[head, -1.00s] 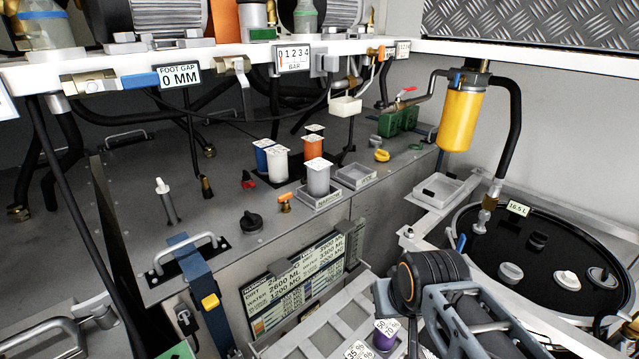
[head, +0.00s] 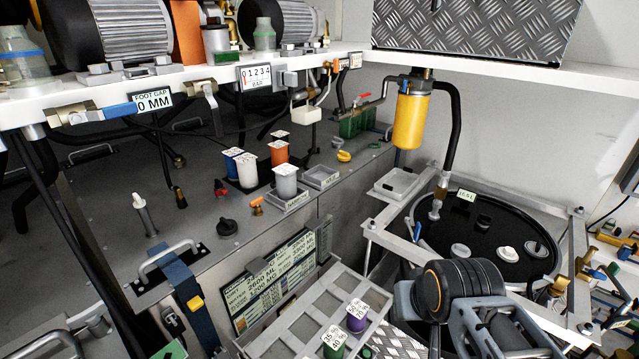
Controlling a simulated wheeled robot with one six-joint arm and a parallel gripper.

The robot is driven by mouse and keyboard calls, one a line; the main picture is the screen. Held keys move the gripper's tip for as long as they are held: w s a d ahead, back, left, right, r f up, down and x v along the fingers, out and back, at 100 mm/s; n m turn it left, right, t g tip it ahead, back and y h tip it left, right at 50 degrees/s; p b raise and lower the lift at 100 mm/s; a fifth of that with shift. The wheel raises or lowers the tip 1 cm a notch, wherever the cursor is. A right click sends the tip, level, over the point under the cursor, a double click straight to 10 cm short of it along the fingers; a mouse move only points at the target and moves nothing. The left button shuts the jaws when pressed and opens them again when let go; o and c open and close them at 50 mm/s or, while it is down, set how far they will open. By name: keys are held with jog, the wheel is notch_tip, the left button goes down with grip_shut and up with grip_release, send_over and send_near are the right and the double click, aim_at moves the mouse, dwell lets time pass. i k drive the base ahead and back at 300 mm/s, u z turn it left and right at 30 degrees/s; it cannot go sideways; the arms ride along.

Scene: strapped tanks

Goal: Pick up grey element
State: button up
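The grey element (head: 285,183) is a grey cylinder with a pale square cap. It stands upright in a small labelled grey tray (head: 287,202) on the metal tank top, in the middle of the head view. A white element (head: 247,171), a blue one (head: 231,164) and an orange one (head: 279,153) stand close behind and left of it. My arm shows at the bottom right, well apart from the grey element. My gripper's fingers cannot be made out.
An empty grey tray (head: 321,177) sits right of the grey element. An orange-handled valve (head: 257,206) and a black knob (head: 228,227) are in front. A white shelf (head: 200,82) overhangs behind. A yellow filter (head: 410,121) hangs at right above a black drum (head: 478,217).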

aim_at(286, 174)
jog(key=z, duration=0.4)
jog(key=i, duration=0.8)
jog(key=u, duration=2.75)
